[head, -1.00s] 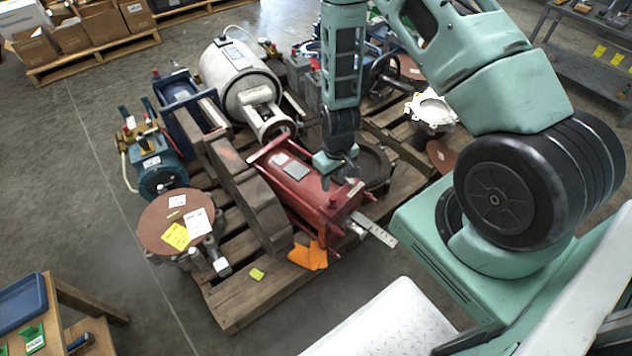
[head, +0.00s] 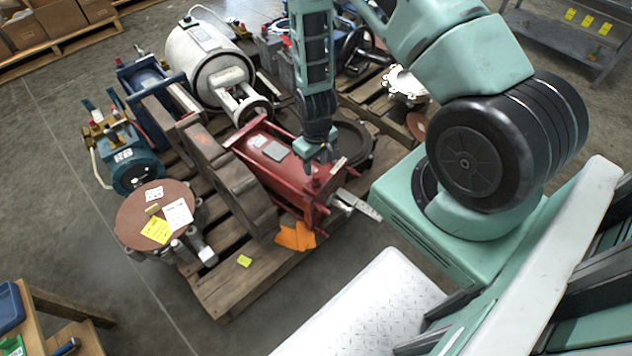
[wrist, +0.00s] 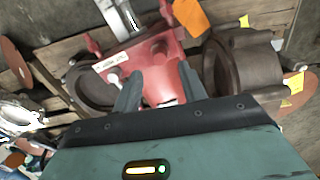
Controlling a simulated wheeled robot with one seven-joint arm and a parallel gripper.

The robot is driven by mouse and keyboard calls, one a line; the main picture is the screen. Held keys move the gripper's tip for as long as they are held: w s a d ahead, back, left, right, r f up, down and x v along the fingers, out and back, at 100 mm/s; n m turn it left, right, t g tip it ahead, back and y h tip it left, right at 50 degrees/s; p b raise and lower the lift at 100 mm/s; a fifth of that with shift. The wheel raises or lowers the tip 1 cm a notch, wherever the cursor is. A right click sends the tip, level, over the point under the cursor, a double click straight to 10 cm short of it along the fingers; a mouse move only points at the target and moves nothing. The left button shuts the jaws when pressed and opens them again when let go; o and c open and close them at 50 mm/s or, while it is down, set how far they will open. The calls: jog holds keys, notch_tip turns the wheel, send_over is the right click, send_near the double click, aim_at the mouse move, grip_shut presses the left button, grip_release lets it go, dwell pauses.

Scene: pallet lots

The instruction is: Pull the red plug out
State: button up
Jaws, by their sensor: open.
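A red hydraulic cylinder (head: 278,165) lies on the wooden pallet (head: 228,290). In the head view a small red plug (head: 315,187) stands up near its front end. My gripper (head: 318,165) is above that end, pointing down, and hides part of the cylinder's top. In the wrist view the open fingers of my gripper (wrist: 158,92) sit on either side of the red cylinder body (wrist: 160,78), with nothing held between them. Red knob-like fittings, one at the left (wrist: 93,43), show beyond the fingertips. I cannot tell whether the fingers touch the cylinder.
A brown block-like casting (head: 225,175) lies close along the cylinder's left side. A flat metal bar (head: 360,204) sticks out from its front end, and an orange tag (head: 296,236) hangs there. A white tank (head: 208,65) and other machine parts crowd the pallet.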

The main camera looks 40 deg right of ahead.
aim_at(316, 175)
notch_tip(316, 175, down, 6)
jog(key=b, duration=0.2)
jog(key=shift+r+b, duration=0.25)
jog(key=shift+b, duration=0.15)
jog(key=shift+r+p, duration=0.1)
jog(key=shift+p, duration=0.25)
dwell(0.6)
grip_shut()
dwell(0.5)
jog(key=shift+r+p, duration=2.5)
jog(key=shift+r, duration=0.5)
